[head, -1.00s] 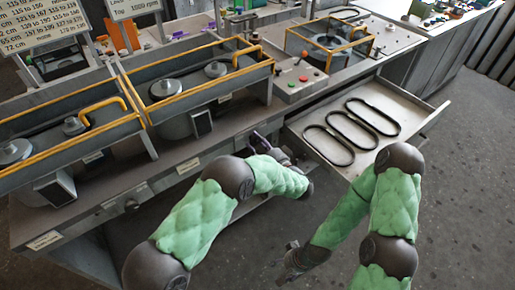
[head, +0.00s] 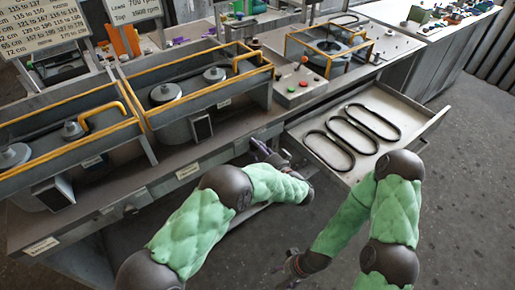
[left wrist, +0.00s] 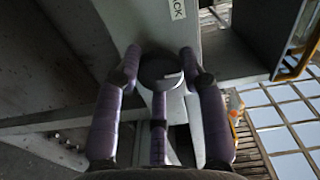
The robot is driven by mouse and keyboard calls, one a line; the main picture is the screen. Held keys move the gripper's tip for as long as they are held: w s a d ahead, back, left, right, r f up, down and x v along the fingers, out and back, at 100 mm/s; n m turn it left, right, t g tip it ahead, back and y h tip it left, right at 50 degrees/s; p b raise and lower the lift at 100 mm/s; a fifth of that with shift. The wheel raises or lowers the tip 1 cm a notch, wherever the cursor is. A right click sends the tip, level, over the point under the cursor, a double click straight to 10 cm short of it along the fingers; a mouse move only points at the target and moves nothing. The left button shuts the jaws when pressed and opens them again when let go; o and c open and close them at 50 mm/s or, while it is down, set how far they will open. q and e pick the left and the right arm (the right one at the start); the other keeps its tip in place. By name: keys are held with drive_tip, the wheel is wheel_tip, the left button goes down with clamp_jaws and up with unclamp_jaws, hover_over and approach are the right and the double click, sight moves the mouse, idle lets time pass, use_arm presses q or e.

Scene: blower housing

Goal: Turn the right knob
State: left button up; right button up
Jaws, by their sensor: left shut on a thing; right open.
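The right knob (left wrist: 161,72) is a dark round knob on the bench front, in the left wrist view. My left gripper (left wrist: 160,60) has its purple fingers around this knob and is shut on it. In the head view my left gripper (head: 262,150) is at the bench's front face, just left of the open drawer, and the knob is hidden there by the gripper and arm. My right gripper (head: 288,270) hangs low over the floor, away from the bench; its fingers are small and partly hidden by its own arm.
An open drawer (head: 310,172) with several black belts (head: 352,136) juts out right of my left gripper. Yellow-railed housings (head: 205,75) stand on the bench. A panel with red and green buttons (head: 303,75) is behind the drawer. The floor (head: 455,200) at right is clear.

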use_arm(q)
drive_tip(key=shift+a, duration=0.15)
drive_tip(key=o, duration=1.2)
drive_tip(key=shift+c, duration=0.2)
drive_tip(key=shift+s, duration=0.1)
drive_tip(key=v, duration=0.7)
drive_tip(key=shift+s+f, duration=0.1)
